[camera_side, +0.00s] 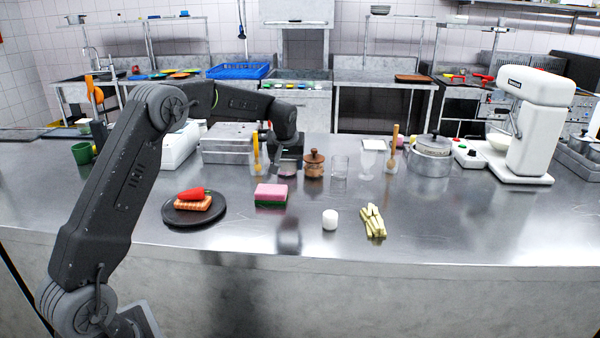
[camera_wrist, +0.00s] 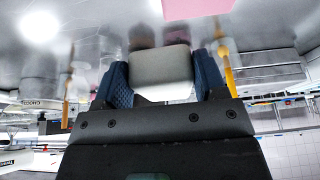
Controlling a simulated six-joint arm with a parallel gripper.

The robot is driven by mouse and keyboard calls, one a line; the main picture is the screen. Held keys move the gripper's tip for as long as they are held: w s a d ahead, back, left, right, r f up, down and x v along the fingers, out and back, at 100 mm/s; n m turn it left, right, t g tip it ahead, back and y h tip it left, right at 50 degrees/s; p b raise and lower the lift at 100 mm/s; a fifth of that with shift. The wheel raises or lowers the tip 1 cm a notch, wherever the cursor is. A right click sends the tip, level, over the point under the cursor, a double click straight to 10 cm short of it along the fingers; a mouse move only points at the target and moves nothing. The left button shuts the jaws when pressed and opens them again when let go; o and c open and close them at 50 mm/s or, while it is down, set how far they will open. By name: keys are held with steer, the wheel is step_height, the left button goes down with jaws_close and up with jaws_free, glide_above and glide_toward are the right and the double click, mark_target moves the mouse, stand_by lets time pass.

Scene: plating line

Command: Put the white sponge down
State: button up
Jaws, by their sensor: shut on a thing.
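My gripper (camera_wrist: 162,72) is shut on the white sponge (camera_wrist: 160,68), a pale block squeezed between its two blue-padded fingers in the wrist view. In the side view my gripper (camera_side: 287,160) hangs over the back middle of the steel counter (camera_side: 290,225), behind a pink and green sponge (camera_side: 271,194). The white sponge cannot be made out there. The pink sponge also shows in the wrist view (camera_wrist: 240,8), apart from the held one.
A dark plate (camera_side: 178,217) with food is at the left. A brown-lidded jar (camera_side: 314,165), glasses (camera_side: 340,166) and a pot (camera_side: 430,158) stand right of my gripper.

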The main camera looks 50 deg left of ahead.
steer(key=shift+s+a+r, duration=0.3)
steer(key=shift+a, duration=0.15)
steer(key=s+a+f+n, duration=0.1)
steer(key=s+a, duration=0.2)
steer(key=a, duration=0.4)
steer(key=s+a+n, duration=0.1)
steer(key=s+a, duration=0.2)
steer(key=a, duration=0.4)
steer(key=n+g, duration=0.2)
glide_above(193, 182)
steer(key=d, duration=0.2)
step_height(193, 182, down, 2)
steer(key=shift+t+y, duration=0.3)
steer(key=shift+y, duration=0.1)
steer(key=f, duration=0.7)
steer(key=shift+s+a+f, duration=0.2)
steer(key=shift+s+f, duration=0.15)
steer(key=shift+f, duration=0.05)
steer(key=shift+f, duration=0.15)
steer(key=o, duration=0.9)
